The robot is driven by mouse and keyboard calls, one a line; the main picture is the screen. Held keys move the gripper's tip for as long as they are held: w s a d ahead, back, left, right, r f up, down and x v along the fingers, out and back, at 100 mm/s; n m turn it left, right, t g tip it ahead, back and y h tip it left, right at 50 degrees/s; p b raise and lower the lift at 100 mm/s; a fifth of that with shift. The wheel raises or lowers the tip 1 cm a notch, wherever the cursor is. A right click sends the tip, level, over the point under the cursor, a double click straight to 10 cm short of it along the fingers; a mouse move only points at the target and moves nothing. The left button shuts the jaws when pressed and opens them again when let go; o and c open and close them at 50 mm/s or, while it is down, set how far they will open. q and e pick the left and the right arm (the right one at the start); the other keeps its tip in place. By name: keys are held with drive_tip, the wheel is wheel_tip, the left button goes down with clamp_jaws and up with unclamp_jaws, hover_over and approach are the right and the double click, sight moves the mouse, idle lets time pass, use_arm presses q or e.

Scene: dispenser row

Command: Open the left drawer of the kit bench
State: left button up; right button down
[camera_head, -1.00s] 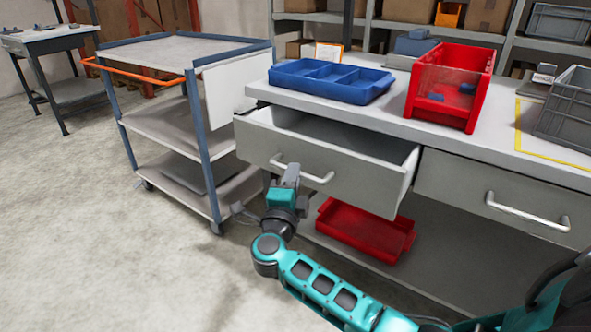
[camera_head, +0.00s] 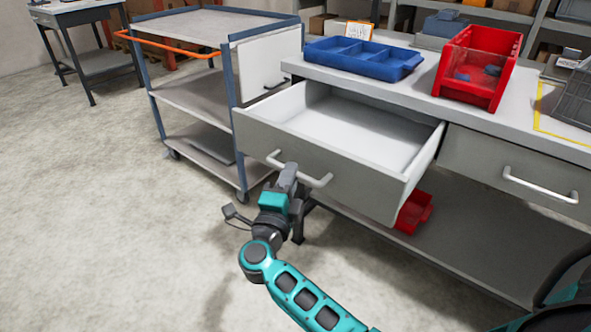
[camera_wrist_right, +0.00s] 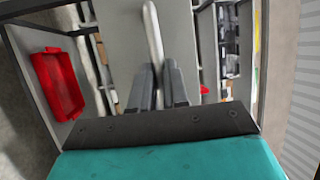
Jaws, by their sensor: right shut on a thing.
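The left drawer (camera_head: 330,160) of the kit bench is pulled well out, and its pale inside is bare where I see it. Its bar handle (camera_head: 318,181) runs along the grey front. My right gripper (camera_head: 287,172) is at the handle, shut on its middle part. In the right wrist view the two fingers (camera_wrist_right: 158,85) close around the handle bar (camera_wrist_right: 153,35) in front of the drawer face. The right drawer (camera_head: 515,180) of the bench is shut. My left gripper is not in view.
A blue divided tray (camera_head: 362,70) and a red bin (camera_head: 475,65) stand on the bench top. A red tray (camera_head: 413,212) lies on the lower shelf. A trolley (camera_head: 205,95) stands close at the left of the drawer. The floor in front is clear.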

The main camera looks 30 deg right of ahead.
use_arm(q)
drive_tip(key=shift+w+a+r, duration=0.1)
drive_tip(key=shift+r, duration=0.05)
use_arm(e)
drive_tip(key=shift+s+a, duration=0.15)
drive_tip(key=shift+a, duration=0.2)
drive_tip(key=c, duration=1.1)
unclamp_jaws()
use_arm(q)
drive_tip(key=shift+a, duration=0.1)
